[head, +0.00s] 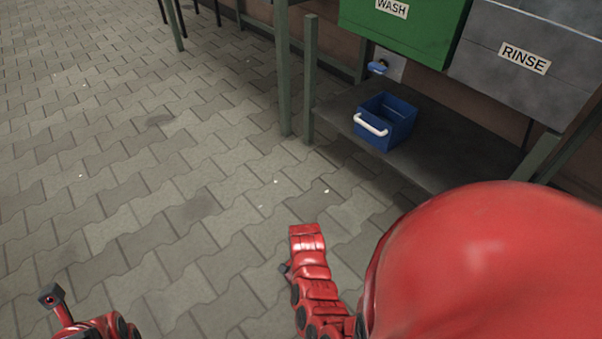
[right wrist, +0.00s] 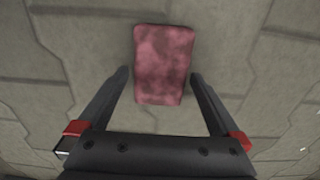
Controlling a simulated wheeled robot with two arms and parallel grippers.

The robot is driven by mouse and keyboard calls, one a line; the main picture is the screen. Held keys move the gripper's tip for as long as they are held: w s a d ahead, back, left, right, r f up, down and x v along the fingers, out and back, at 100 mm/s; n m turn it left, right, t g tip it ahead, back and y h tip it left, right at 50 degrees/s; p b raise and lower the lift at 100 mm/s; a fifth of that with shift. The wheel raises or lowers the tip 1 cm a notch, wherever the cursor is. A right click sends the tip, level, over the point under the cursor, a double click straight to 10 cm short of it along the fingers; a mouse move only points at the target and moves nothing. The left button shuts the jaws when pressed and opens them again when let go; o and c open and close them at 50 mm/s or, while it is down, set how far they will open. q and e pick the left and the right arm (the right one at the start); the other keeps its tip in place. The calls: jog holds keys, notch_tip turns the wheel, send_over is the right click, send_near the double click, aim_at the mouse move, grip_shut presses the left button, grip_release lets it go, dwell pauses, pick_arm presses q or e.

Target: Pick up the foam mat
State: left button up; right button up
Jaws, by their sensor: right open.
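The foam mat (right wrist: 164,62) is a small, thick, mottled pink-red block with rounded corners, lying on the paving in the right wrist view. My right gripper (right wrist: 159,76) is open, with one dark finger on each side of the mat's near part. The mat's far part extends beyond the fingertips. Gaps show between the mat and both fingers, and I cannot tell the height of the fingers above the paving. The mat does not show in the head view, where my red arm parts cover the lower right. My left gripper's jaws are not visible.
In the head view a blue crate (head: 395,136) with a white handle sits on a low grey shelf (head: 446,168). Above are a green WASH basin (head: 418,32) and a grey RINSE basin (head: 510,78). Green posts (head: 310,80) stand at the shelf's left. The paving at left is clear.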

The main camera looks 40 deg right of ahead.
jog(key=c, duration=1.3)
jog(key=shift+c, duration=0.2)
